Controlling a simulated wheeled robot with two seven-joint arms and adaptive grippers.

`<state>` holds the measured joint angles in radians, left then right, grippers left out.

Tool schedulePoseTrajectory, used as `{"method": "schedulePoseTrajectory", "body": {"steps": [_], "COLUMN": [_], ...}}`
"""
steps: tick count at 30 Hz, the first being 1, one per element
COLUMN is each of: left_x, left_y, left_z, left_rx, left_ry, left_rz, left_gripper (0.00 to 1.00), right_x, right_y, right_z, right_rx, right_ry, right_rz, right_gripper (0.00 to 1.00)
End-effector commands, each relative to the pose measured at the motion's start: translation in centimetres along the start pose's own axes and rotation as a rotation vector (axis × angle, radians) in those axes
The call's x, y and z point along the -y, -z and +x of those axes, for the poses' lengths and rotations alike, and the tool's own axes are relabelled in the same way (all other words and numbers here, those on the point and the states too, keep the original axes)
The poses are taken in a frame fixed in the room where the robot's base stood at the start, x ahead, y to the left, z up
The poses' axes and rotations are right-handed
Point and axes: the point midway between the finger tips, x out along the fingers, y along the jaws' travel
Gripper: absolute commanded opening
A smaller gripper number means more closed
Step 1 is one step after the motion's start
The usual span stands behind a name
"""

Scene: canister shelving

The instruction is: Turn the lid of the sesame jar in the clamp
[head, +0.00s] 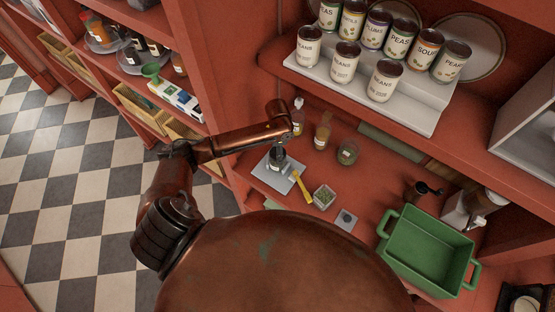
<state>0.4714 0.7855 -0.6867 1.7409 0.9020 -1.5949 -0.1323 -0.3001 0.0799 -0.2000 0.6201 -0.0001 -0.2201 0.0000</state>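A grey clamp plate (267,181) lies on the red counter in the middle of the view, with a yellow handle (304,190) at its right. My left arm reaches in from the left, and my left gripper (278,154) points down over the clamp. The gripper covers most of what stands there, so the sesame jar and its lid cannot be made out clearly. Whether the fingers are open or shut on the lid is too small and dark to tell. My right gripper is not in view.
Bottles and a jar (347,152) stand behind the clamp. A small glass container (324,196) and a small grey plate (345,221) sit to its right. A green crate (408,244) stands farther right. Several cans line the white stepped shelf (408,107) above.

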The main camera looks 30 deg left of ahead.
Motion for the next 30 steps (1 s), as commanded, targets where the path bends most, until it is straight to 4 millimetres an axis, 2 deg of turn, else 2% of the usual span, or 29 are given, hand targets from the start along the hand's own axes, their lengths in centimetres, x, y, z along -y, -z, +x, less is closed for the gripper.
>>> {"method": "schedulePoseTrajectory", "body": {"steps": [10, 14, 23, 30], "left_x": [-0.08, -0.13, -0.19, -0.03], "left_y": [-0.01, 0.04, 0.08, 0.00], "left_z": [0.09, 0.13, 0.14, 0.03], "left_rx": [0.001, -0.001, 0.000, 0.001], "left_ry": [-0.002, -0.003, -0.005, -0.001], "left_rz": [-0.029, -0.195, -0.697, -0.694], "left_gripper": [0.16, 0.16, 0.16, 0.16], "right_x": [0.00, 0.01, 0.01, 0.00], "right_y": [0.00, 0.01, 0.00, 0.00], "right_z": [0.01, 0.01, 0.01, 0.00], "right_rx": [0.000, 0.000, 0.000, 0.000], "right_ry": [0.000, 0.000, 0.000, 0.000], "right_rz": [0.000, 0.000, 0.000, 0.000], "right_gripper": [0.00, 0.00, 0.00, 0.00]}}
